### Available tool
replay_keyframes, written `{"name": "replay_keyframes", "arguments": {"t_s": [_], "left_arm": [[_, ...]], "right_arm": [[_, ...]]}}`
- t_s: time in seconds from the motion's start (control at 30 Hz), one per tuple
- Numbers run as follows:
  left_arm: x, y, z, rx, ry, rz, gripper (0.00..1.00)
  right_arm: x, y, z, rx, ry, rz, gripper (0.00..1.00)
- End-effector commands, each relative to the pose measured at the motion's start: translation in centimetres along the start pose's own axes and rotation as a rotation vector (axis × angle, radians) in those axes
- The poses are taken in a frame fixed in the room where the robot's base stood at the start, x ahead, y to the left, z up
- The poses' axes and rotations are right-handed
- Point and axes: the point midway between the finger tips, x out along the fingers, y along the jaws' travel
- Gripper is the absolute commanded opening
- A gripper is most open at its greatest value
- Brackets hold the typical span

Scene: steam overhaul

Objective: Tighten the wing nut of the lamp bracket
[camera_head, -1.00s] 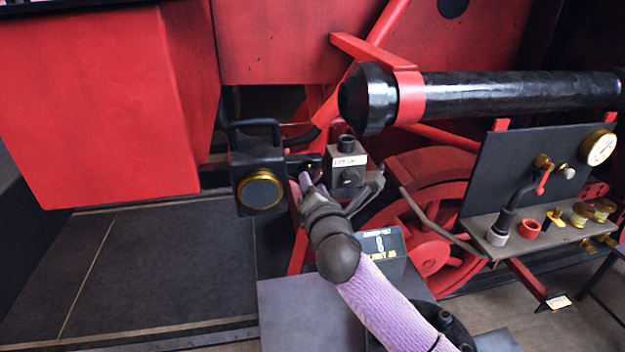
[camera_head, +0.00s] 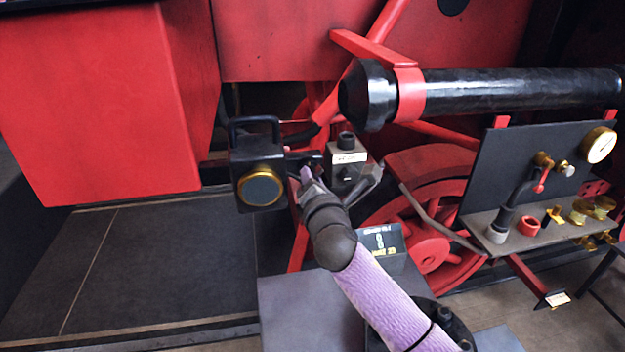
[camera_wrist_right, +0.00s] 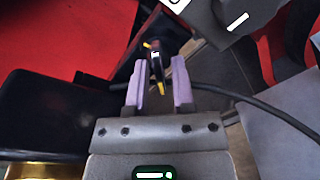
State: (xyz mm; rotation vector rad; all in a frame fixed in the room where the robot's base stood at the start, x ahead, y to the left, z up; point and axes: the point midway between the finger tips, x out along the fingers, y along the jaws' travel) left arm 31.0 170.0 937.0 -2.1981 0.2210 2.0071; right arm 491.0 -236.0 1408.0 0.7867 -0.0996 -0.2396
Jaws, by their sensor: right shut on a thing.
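The black lamp (camera_head: 258,138) with a brass-rimmed round lens (camera_head: 260,188) and a top handle stands left of my right gripper in the head view. Its bracket shows only in part, between the lamp and the grey box. My right gripper (camera_head: 306,172) reaches in from the lower right, beside the lamp. In the right wrist view the gripper (camera_wrist_right: 160,88) has its two lilac fingers on either side of a small dark wing nut (camera_wrist_right: 155,62) with yellow marks on its tips. It is shut on the wing nut. My left gripper is not in view.
A dark cable (camera_wrist_right: 250,100) runs close by the fingers. A black pipe (camera_head: 500,90) crosses above at right. A gauge panel (camera_head: 510,160) with fittings stands farther right. The dark floor (camera_head: 150,270) at left is clear.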

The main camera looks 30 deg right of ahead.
Motion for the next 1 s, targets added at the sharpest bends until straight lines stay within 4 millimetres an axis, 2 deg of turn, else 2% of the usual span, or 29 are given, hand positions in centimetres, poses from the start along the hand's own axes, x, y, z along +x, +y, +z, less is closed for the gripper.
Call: {"name": "replay_keyframes", "arguments": {"t_s": [0.27,1.0], "left_arm": [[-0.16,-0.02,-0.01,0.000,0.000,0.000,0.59],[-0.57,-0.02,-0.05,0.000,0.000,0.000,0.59]], "right_arm": [[0.01,-0.02,-0.01,0.139,0.000,-0.002,0.00],[0.01,0.06,0.03,0.834,-0.001,-0.002,0.00]]}}
